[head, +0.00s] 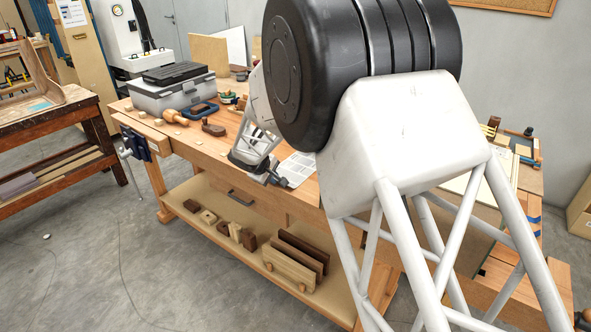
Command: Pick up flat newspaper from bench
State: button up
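The flat newspaper (301,167), a pale printed sheet, lies on the wooden bench (214,146) near its front edge. My large arm link hides its right part. My gripper (284,184) is dark at the tip and sits at the left front corner of the newspaper, by the bench's front edge. It is small in this view, so I cannot tell whether its fingers are open or touch the paper.
A grey toolbox (172,95), a wooden mallet (175,117) and a hand plane (213,129) stand on the bench's left part. A blue-framed tool (201,111) lies behind them. Wooden blocks (222,226) rest on the lower shelf. More tools are at the far right.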

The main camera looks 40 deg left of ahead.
jog(key=shift+w+f, duration=0.2)
jog(key=shift+f, duration=0.15)
dwell(0.3)
grip_shut()
jog(key=shift+s+r, duration=0.1)
jog(key=shift+s, duration=0.05)
